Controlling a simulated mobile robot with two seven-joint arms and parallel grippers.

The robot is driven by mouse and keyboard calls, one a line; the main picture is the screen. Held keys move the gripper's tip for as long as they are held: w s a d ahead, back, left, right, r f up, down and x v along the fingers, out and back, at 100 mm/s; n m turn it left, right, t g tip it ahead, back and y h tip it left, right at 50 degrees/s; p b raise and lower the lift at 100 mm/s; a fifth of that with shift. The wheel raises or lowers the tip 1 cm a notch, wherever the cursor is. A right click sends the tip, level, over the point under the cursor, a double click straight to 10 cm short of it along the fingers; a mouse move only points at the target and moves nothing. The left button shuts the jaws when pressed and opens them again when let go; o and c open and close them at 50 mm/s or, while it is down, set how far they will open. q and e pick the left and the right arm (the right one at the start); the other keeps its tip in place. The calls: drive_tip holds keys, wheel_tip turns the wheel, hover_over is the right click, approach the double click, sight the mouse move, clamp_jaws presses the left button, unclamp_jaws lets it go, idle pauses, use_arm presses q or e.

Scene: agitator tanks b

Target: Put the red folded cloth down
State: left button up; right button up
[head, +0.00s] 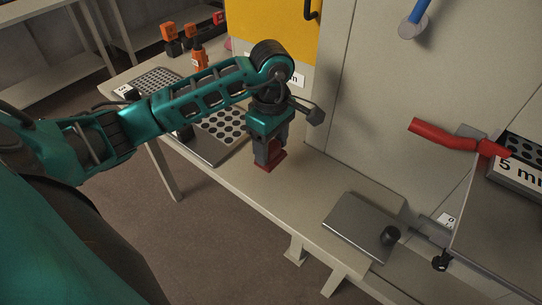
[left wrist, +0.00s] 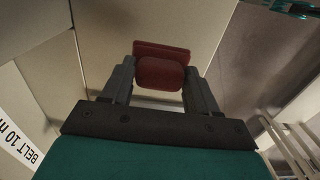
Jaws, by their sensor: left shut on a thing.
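The red folded cloth (head: 270,163) is at the fingertips of my left gripper (head: 270,150), over the narrow beige bench (head: 310,190) in the head view. In the left wrist view the cloth (left wrist: 161,68) sits between the two fingers of my left gripper (left wrist: 160,80), which is shut on it. The cloth is low, at or just above the bench top; I cannot tell whether it touches. My right gripper is not in view.
A perforated plate (head: 222,124) lies left of the cloth. A grey flat plate (head: 352,228) with a black knob (head: 390,235) lies to the right. Orange-and-black tools (head: 198,55) stand at the back. A red handle (head: 442,134) juts out at right. Bench between the plates is clear.

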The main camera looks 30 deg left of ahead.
sight(271, 158)
use_arm(q)
drive_tip(key=shift+f, duration=2)
drive_tip(key=shift+f, duration=0.1)
drive_tip(key=o, duration=1)
wheel_tip(271, 158, up, 12)
drive_tip(key=shift+r, duration=0.15)
